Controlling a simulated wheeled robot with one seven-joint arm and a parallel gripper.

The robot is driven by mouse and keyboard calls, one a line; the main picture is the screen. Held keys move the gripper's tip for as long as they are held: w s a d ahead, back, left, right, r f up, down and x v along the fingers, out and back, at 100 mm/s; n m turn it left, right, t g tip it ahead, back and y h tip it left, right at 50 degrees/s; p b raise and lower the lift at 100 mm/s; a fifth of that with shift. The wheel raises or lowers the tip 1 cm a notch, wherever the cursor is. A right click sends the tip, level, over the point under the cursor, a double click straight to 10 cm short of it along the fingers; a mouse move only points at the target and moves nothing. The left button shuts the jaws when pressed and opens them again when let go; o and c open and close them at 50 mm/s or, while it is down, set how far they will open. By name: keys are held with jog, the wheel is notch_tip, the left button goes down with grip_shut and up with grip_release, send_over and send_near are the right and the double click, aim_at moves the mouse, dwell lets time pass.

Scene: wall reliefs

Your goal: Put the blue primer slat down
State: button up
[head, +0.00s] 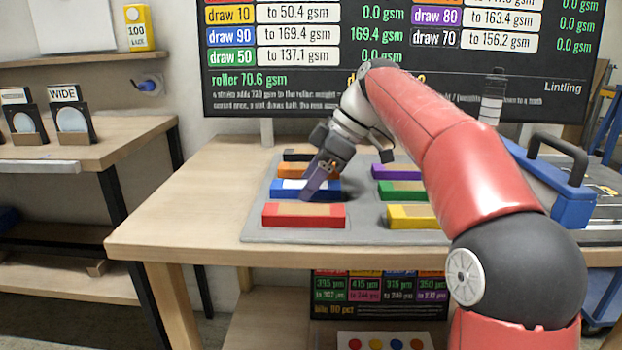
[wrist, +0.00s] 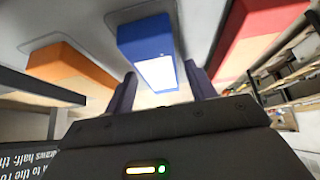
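The blue primer slat (head: 284,193) lies on the grey mat (head: 256,226), between the orange and red slats. It has a white patch on its top. My gripper (head: 312,192) points down at it, its purple-grey fingers partly covering it. In the wrist view, the fingers of my gripper (wrist: 160,70) stand apart, one toward each side of the blue slat (wrist: 147,40). A gap shows at the right finger. The left fingertip overlaps the slat's edge in the picture, and I cannot tell whether it touches.
The red slat (head: 303,215) lies in front and the orange slat (head: 291,171) behind. Purple (head: 390,171), green (head: 400,188) and yellow (head: 410,217) slats form the right column. The wooden table's left part (head: 190,205) is clear.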

jog(key=shift+d+r, duration=0.15)
jog(key=shift+r, duration=0.25)
jog(key=p+v, duration=0.2)
jog(key=v, duration=0.7)
jog(key=shift+v, duration=1.15)
